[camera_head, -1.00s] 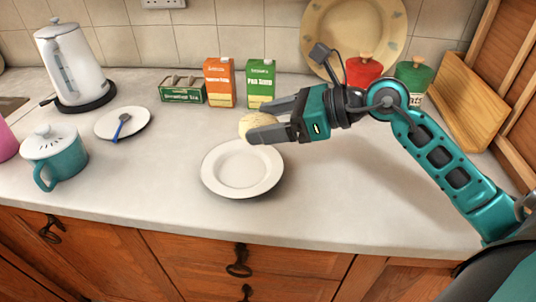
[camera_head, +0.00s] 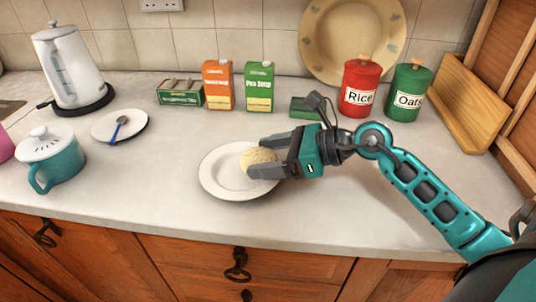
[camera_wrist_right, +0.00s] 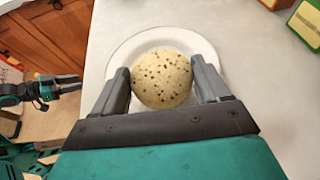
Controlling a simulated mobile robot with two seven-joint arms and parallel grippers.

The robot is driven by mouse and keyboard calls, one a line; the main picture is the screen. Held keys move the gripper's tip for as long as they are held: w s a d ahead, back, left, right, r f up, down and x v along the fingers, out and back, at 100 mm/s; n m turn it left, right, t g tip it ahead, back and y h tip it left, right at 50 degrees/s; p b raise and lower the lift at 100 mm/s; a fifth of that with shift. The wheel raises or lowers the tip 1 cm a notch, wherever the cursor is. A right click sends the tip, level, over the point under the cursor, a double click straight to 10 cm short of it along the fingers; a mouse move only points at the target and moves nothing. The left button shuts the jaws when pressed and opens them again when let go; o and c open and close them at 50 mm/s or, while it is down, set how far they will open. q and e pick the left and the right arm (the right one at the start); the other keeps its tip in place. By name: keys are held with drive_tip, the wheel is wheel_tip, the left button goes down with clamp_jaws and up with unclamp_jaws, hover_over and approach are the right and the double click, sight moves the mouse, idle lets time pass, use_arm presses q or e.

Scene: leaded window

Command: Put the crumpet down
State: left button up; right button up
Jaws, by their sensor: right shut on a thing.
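The crumpet (camera_head: 258,157) is round and pale, with dark specks on its face in the right wrist view (camera_wrist_right: 162,78). My right gripper (camera_head: 264,162) is shut on it, one finger on each side, as the right wrist view also shows (camera_wrist_right: 163,85). The crumpet is over the right half of the white plate (camera_head: 215,182). I cannot tell whether it touches the plate. The plate's rim shows behind the crumpet in the right wrist view (camera_wrist_right: 122,52). My left gripper is not in the head view.
A teal lidded mug (camera_head: 60,165), a small plate with a blue-handled spoon (camera_head: 105,138) and a kettle (camera_head: 70,70) stand left. Cartons (camera_head: 218,86), a green box (camera_head: 305,108) and Rice (camera_head: 360,88) and Oats (camera_head: 408,93) canisters stand behind. The counter front is clear.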

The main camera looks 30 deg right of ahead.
drive_tip(key=shift+f, duration=0.35)
drive_tip(key=o, duration=1)
drive_tip(key=shift+o, duration=0.2)
drive_tip(key=shift+r+p, duration=0.35)
drive_tip(key=shift+r, duration=0.2)
drive_tip(key=b+v, duration=0.1)
drive_tip(key=v, duration=1.1)
drive_tip(key=shift+f, duration=0.1)
